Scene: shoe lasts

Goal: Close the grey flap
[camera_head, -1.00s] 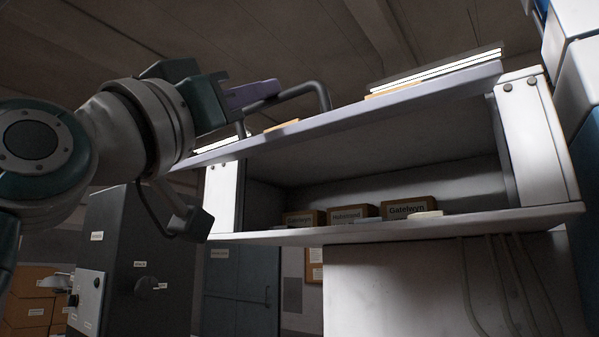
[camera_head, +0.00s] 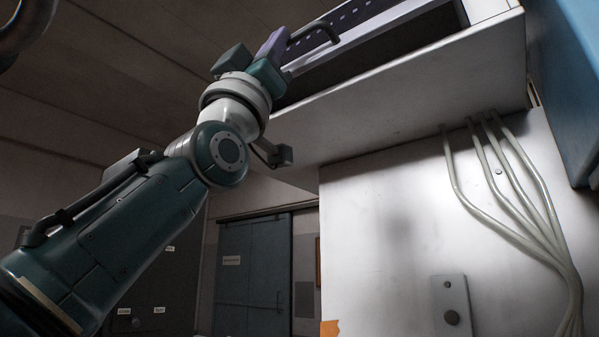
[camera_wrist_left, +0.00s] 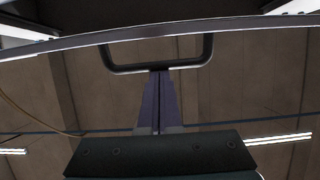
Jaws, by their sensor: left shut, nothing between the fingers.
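The grey flap (camera_head: 365,28) is a long pale panel at the top of the wall cabinet, seen from below, with a dark gap under its edge. A dark bar handle (camera_head: 318,35) sticks out from it. My left gripper (camera_head: 272,42), with purple fingers, is shut and empty beside the handle. In the left wrist view the flap edge (camera_wrist_left: 220,28) crosses the top. The handle (camera_wrist_left: 155,70) hangs below that edge, and the closed fingertips (camera_wrist_left: 160,75) reach its bar. I cannot tell whether they touch it. My right gripper is not in view.
The white cabinet underside (camera_head: 410,90) overhangs the wall panel, where several pale hoses (camera_head: 515,185) run down. A blue unit (camera_head: 572,90) stands close at the right. A blue-grey door (camera_head: 252,265) is at the back. Open room lies left of the cabinet.

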